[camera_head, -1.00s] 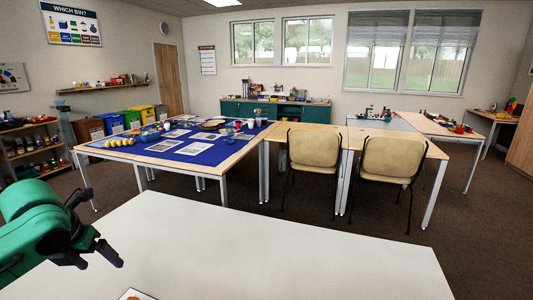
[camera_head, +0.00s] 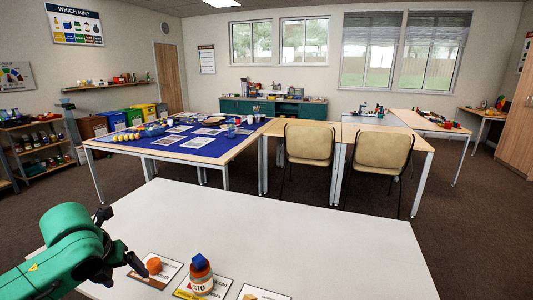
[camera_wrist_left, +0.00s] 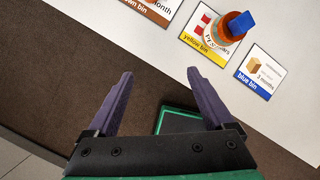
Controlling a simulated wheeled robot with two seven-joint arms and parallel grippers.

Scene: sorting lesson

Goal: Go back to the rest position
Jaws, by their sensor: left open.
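My left gripper (camera_head: 122,242) is open and empty. It hangs at the left side of the white table, left of the cards. In the left wrist view its two dark fingers (camera_wrist_left: 158,74) stand wide apart, with floor and the table edge beyond them. An orange jar with a blue piece on top (camera_head: 200,274) stands on the yellow bin card (camera_head: 184,292); the jar also shows in the left wrist view (camera_wrist_left: 228,32). My right gripper is not in view.
The white table (camera_head: 300,235) is bare beyond the cards. A blue bin card (camera_wrist_left: 258,72) lies right of the jar. A wooden table with a blue cloth (camera_head: 205,150) and two chairs (camera_head: 309,143) stand behind. Coloured bins (camera_head: 117,119) line the back left.

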